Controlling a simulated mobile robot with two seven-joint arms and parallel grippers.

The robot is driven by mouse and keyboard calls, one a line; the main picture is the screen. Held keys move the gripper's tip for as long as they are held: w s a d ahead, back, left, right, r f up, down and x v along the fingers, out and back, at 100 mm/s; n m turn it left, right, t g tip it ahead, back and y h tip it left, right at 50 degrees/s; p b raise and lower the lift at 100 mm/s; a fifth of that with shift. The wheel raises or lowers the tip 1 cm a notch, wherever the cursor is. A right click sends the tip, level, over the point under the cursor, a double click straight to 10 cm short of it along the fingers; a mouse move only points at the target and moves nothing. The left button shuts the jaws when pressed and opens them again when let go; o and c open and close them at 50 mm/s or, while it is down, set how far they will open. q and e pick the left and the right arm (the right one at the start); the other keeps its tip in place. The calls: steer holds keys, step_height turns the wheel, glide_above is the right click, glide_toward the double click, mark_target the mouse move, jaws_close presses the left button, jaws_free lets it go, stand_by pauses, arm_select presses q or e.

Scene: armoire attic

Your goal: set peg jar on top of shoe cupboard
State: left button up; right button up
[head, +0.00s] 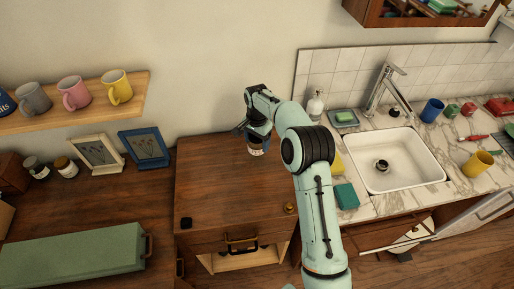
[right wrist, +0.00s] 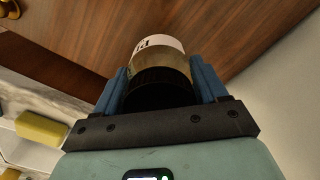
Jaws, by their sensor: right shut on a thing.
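The peg jar, a clear jar with a black lid and a white label, is in my right gripper (head: 254,138). The jar (head: 257,149) shows in the head view just below the fingers. In the right wrist view the jar (right wrist: 157,55) sits between two blue fingers, lid toward the palm. The jar is over the back right part of the brown wooden shoe cupboard top (head: 220,180). I cannot tell whether its base touches the wood. My left gripper is not in view.
Picture frames (head: 145,148) and a green box (head: 75,258) are on the left. A sink counter (head: 400,205) is on the right. The cupboard top's middle is clear.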

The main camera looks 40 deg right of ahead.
mark_target(257, 148)
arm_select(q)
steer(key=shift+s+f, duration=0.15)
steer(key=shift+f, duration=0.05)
arm_select(e)
steer(key=shift+f, duration=1.8)
steer(key=shift+f, duration=0.1)
steer(key=o, duration=1.2)
steer(key=shift+f, duration=0.1)
steer(key=shift+c, duration=0.2)
step_height(257, 148, up, 12)
steer(key=shift+r+p, duration=0.2)
steer(key=shift+p, duration=0.45)
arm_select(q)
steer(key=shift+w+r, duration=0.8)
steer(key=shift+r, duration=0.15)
